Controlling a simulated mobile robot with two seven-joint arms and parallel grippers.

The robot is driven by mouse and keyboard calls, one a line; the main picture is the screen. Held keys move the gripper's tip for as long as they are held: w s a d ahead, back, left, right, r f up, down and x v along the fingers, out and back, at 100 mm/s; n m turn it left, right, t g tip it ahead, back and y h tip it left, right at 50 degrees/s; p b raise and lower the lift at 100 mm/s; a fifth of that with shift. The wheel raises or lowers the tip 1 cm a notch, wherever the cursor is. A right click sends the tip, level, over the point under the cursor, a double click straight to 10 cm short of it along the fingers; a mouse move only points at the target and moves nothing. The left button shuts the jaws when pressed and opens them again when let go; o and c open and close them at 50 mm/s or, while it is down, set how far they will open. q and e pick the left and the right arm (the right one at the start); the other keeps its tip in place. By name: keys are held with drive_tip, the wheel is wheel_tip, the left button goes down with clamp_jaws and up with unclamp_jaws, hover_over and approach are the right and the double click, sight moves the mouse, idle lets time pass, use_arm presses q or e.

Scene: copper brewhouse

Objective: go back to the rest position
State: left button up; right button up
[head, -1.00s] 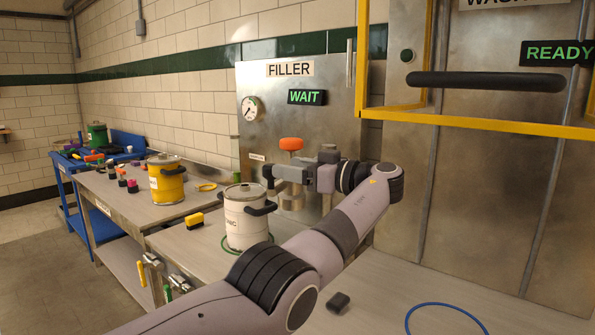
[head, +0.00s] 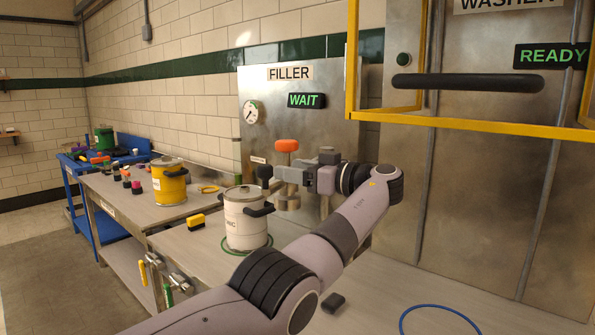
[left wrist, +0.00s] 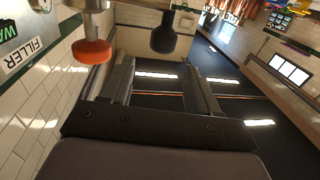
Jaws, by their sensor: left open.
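My left arm reaches in from the lower left in the head view. Its gripper (head: 278,177) is in front of the filler (head: 330,110), close to the orange knob (head: 287,145) and a black rounded knob (head: 265,171). In the left wrist view the two fingers (left wrist: 160,85) stand apart with nothing between them. The orange knob (left wrist: 92,51) and the black knob (left wrist: 163,38) show beyond and beside the fingers there. A white keg (head: 245,222) with black handles stands upright below and left of the gripper, apart from it. My right gripper is not in view.
A yellow keg (head: 168,185) and a yellow block (head: 197,221) stand on the counter to the left. The washer's yellow frame (head: 480,127) and black bar (head: 467,83) are at right. A blue ring (head: 440,310) and a small dark block (head: 333,303) lie in front.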

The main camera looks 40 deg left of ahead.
use_arm(q)
wheel_tip(320, 180, down, 19)
drive_tip(key=s+m+t+h, duration=0.2)
drive_tip(key=m+h, duration=0.2)
drive_tip(key=m, duration=0.1)
drive_tip(key=s+d+f+m+t+h, duration=0.1)
drive_tip(key=s+d+f+m+h, duration=0.2)
drive_tip(key=f, duration=0.5)
drive_tip(key=s+f+m+t+h, duration=0.1)
drive_tip(key=s+f+m+h, duration=0.15)
drive_tip(key=s+f, duration=0.5)
drive_tip(key=s+d+f+m+h, duration=0.2)
drive_tip(key=s+d+f+m, duration=0.15)
drive_tip(key=s+f, duration=0.3)
drive_tip(key=s+d+r+m+h, duration=0.1)
drive_tip(key=s+d+m+h, duration=0.3)
drive_tip(key=s, duration=0.6)
drive_tip(key=s+d+m+h, duration=0.3)
drive_tip(key=s+d, duration=0.3)
drive_tip(key=s, duration=0.4)
drive_tip(key=w+d+f+t+h+p, duration=0.1)
drive_tip(key=w+d+f+t+p, duration=0.2)
drive_tip(key=w+t, duration=0.4)
drive_tip(key=shift+f+h+p, duration=0.35)
drive_tip(key=shift+f+p, duration=0.4)
drive_tip(key=shift+p, duration=0.05)
drive_tip(key=shift+w, duration=0.1)
